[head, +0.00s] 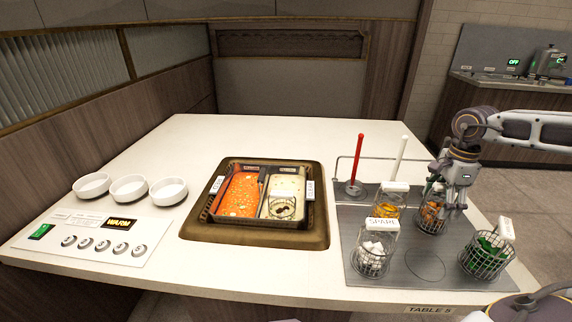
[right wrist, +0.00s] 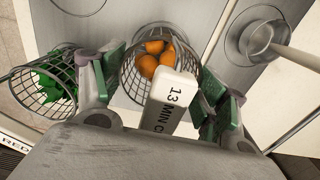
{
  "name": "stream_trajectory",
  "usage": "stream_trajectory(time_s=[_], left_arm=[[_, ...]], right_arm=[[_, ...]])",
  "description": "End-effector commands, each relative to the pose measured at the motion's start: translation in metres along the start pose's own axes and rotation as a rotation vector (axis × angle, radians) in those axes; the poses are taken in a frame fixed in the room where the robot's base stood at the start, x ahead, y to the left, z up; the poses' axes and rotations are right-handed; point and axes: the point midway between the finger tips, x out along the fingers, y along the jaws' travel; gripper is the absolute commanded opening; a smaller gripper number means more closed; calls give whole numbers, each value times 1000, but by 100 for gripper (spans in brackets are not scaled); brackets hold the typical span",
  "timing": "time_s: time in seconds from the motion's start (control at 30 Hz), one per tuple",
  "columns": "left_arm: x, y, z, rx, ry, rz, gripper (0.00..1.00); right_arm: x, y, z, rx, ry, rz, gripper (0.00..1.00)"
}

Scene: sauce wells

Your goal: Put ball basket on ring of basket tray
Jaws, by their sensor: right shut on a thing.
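My right gripper (head: 445,198) is over the right part of the basket tray (head: 352,283). I cannot tell whether this basket touches the tray. An empty ring outline (head: 425,266) is on the tray's front middle, between the baskets of white and green pieces. My left gripper is not in view.
Baskets of white pieces (head: 374,262), yellow pieces (head: 388,213) and green pieces (head: 488,258) stand on the tray. A red stick (head: 358,160) and white stick (head: 401,160) rise behind. A sauce well (head: 240,195) and bowls (head: 129,189) are to the left.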

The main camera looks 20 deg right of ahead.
Motion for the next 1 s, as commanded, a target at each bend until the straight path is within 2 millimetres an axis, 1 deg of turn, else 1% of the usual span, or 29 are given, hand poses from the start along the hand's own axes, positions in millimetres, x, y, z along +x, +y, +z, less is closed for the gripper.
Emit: stream_trajectory(time_s=[0.8,0.83,1.0], left_arm=[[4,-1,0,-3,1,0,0],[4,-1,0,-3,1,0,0],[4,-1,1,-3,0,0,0]], right_arm=[[7,0,0,0,0,1,44],[7,0,0,0,0,1,75],[7,0,0,0,0,1,97]])
